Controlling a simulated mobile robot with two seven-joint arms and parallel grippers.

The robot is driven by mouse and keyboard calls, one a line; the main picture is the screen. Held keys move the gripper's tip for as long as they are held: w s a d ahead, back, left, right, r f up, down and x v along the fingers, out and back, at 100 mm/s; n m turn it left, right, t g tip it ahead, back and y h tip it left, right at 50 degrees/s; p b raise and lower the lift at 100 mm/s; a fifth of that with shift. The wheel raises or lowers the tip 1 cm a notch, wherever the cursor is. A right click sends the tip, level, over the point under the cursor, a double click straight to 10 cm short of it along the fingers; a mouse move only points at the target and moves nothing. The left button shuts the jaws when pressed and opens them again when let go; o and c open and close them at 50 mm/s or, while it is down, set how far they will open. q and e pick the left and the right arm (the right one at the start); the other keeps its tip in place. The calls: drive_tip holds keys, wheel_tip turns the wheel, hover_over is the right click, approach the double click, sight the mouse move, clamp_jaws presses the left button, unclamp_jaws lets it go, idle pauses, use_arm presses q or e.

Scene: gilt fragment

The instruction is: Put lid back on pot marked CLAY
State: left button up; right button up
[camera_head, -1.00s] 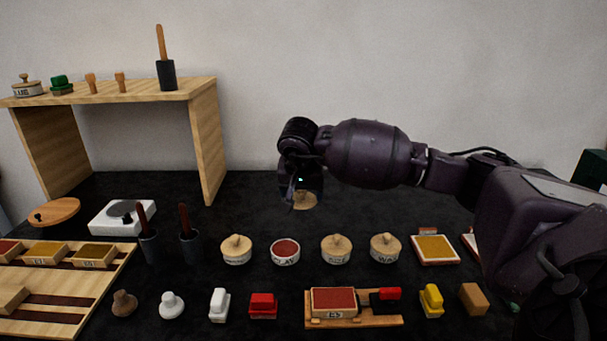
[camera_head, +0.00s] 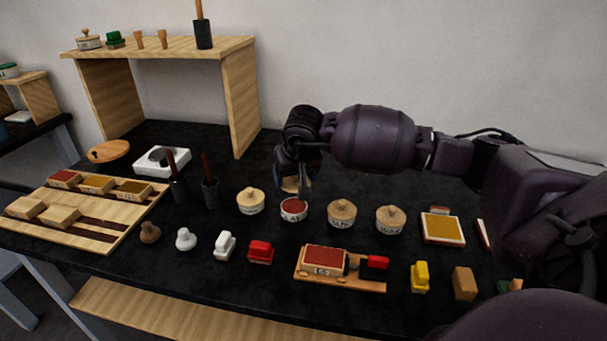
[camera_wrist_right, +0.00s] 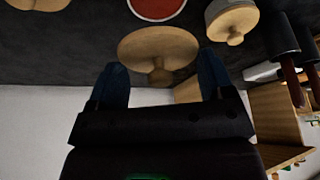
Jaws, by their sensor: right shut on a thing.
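The open pot (camera_head: 294,215) has a red filling and a partly legible label ending in "AY". It stands between two lidded pots, and its red top shows at the upper edge of the wrist view (camera_wrist_right: 157,7). My right gripper (camera_head: 303,184) is shut on the knob of a round wooden lid (camera_head: 290,185), just behind and above the open pot. In the wrist view the lid (camera_wrist_right: 150,45) lies beyond the fingertips and looks apart from the pot. The gripper hides part of the lid in the head view. My left gripper is not in view.
Lidded pots stand left (camera_head: 250,203) and right (camera_head: 341,214) of the open pot, with another lidded pot (camera_head: 390,220) further right. Dark cups with handles (camera_head: 210,193) stand to the left. Stamps and an ink pad (camera_head: 325,261) line the front. A wooden shelf (camera_head: 240,100) stands behind left.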

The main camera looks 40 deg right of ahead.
drive_tip(key=shift+w, duration=0.15)
drive_tip(key=shift+w+a+f+n, duration=0.1)
drive_tip(key=shift+a+n, duration=0.1)
drive_tip(key=shift+n, duration=0.1)
drive_tip(key=shift+f, duration=0.15)
drive_tip(key=shift+f+b, duration=0.95)
drive_tip(key=shift+f, duration=1.6)
drive_tip(key=shift+d+f, duration=0.1)
drive_tip(key=shift+f, duration=0.25)
use_arm(q)
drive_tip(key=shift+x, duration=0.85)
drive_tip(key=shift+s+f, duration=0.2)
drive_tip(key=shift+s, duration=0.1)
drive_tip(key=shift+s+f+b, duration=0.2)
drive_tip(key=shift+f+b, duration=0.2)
drive_tip(key=shift+b, duration=0.05)
